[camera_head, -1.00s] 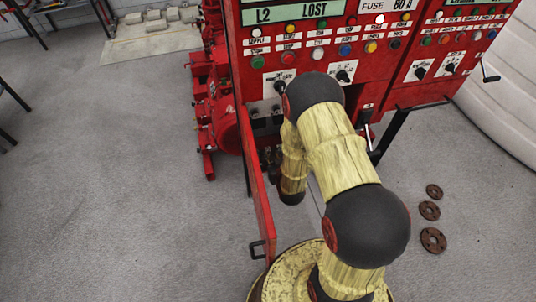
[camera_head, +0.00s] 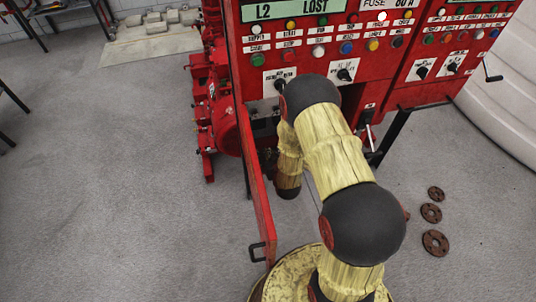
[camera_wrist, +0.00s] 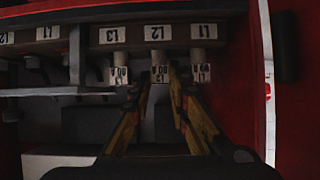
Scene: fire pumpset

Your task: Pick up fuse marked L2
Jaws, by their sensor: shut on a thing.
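In the wrist view, which shows the panel upside down, my gripper (camera_wrist: 160,90) reaches into the dark cabinet. Its two yellow-and-black fingers are on either side of the white fuse (camera_wrist: 160,74) under the label L2 (camera_wrist: 157,33), shut on it. The fuse still lines up with its label and holder. Similar white fuses stand below the labels L3 (camera_wrist: 110,36) and L1 (camera_wrist: 204,31), close beside the fingers. In the head view my arm hides the gripper and the L2 fuse.
The red control panel (camera_head: 320,50) shows "L2 LOST" on its display (camera_head: 290,12). Its red door (camera_head: 259,195) stands open along the left of my arm. A red wall (camera_wrist: 250,90) is right of the fuses in the wrist view. Rusty discs (camera_head: 433,213) lie on the floor.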

